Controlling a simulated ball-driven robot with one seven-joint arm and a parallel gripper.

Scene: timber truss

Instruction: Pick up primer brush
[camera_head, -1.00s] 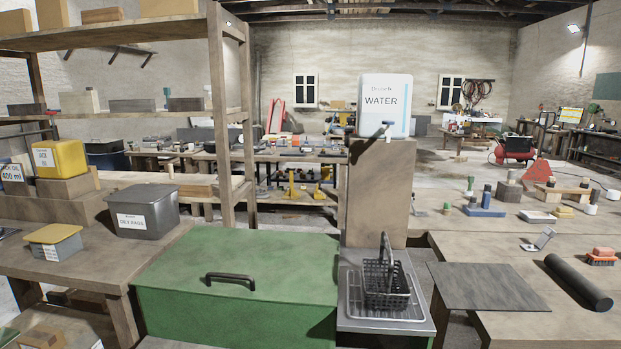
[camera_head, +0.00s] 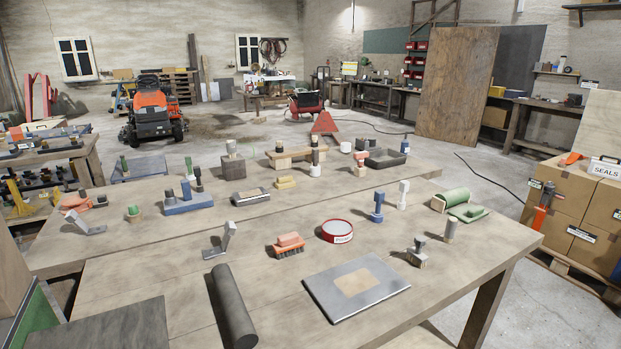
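I cannot tell for certain which thing is the primer brush. Several small tools stand on the wooden tables. An orange-backed brush with dark bristles (camera_head: 287,246) lies on the near table, left of a red round tin (camera_head: 336,232). A small dark-handled tool with a pale base (camera_head: 419,252) stands right of the tin. A blue upright tool (camera_head: 377,207) and a pale upright tool (camera_head: 403,194) stand behind it. My gripper is not in view.
A dark roll (camera_head: 232,308) and a grey board with a tan patch (camera_head: 357,287) lie on the near table (camera_head: 275,325). A bent metal piece (camera_head: 221,241) stands behind the roll. Cardboard boxes (camera_head: 563,205) are at the right. Floor (camera_head: 490,265) shows between them and the table.

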